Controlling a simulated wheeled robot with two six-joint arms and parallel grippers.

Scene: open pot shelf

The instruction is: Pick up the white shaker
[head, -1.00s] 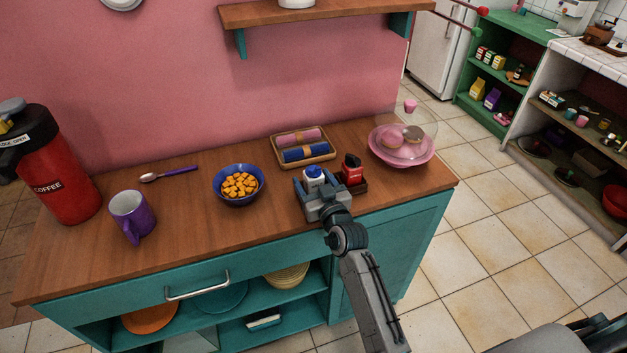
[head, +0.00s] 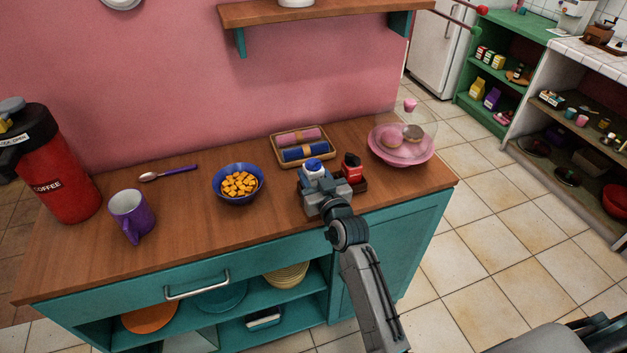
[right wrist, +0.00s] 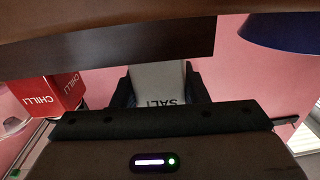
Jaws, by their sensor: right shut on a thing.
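The white shaker (head: 314,172) with a blue cap is upright between the fingers of my right gripper (head: 314,181), near the front edge of the wooden counter. In the right wrist view the pale shaker (right wrist: 158,84) shows upside down with "SALT" lettering, pressed between the two dark fingers of the right gripper (right wrist: 158,92). The gripper is shut on it. Its lower part is hidden by the gripper in the head view, so I cannot tell whether its base is clear of the dark brown wooden holder (head: 359,187). My left gripper is not in view.
A red chilli shaker (head: 351,168) stands close on the right. A tray of rolled cloths (head: 329,157) lies behind, a pink bowl (head: 381,152) at right, a blue bowl (head: 257,192) at left. A wall shelf (head: 290,17) hangs above.

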